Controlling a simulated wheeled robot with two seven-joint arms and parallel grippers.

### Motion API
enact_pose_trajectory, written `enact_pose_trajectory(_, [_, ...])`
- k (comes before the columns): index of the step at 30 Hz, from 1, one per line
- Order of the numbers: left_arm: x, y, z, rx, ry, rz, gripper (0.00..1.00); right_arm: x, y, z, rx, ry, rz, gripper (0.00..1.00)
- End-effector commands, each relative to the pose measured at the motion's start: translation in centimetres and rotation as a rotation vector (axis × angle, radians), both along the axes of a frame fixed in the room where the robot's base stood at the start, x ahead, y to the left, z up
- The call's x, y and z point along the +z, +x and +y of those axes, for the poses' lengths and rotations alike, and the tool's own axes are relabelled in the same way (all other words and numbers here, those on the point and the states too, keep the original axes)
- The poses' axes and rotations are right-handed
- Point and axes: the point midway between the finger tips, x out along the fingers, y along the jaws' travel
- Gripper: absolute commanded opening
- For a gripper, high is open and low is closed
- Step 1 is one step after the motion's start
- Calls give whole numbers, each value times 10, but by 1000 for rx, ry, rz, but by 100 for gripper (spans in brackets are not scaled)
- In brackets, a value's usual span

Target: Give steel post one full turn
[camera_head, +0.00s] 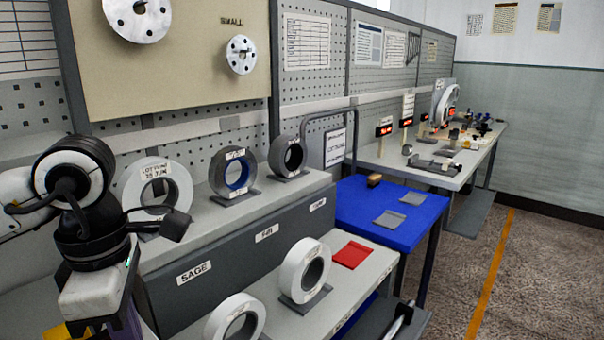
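No upright steel post can be picked out for sure. A short shiny metal rod (398,322) shows at the bottom edge, over a dark grey surface right of the near bench; I cannot tell whether it is the steel post. My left arm comes in at the left, with its black and white wrist reaching down past the bottom edge. Its fingertips are not visible. My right arm and gripper are outside the view.
Ring-shaped spools stand on the grey shelf: white (130,190), blue-lined (214,175), black (275,160). Two white rings (290,270) (208,325) stand on the lower bench beside a red pad (352,254). A blue table (350,205) and a far bench (455,180) stand beyond. The floor at right is clear.

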Motion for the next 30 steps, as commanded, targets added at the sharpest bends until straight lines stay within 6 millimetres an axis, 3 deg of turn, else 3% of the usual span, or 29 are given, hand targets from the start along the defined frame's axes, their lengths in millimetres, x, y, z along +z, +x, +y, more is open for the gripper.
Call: enact_pose_trajectory(30, [0,-7,-1,-1,2,2,0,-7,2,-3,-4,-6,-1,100])
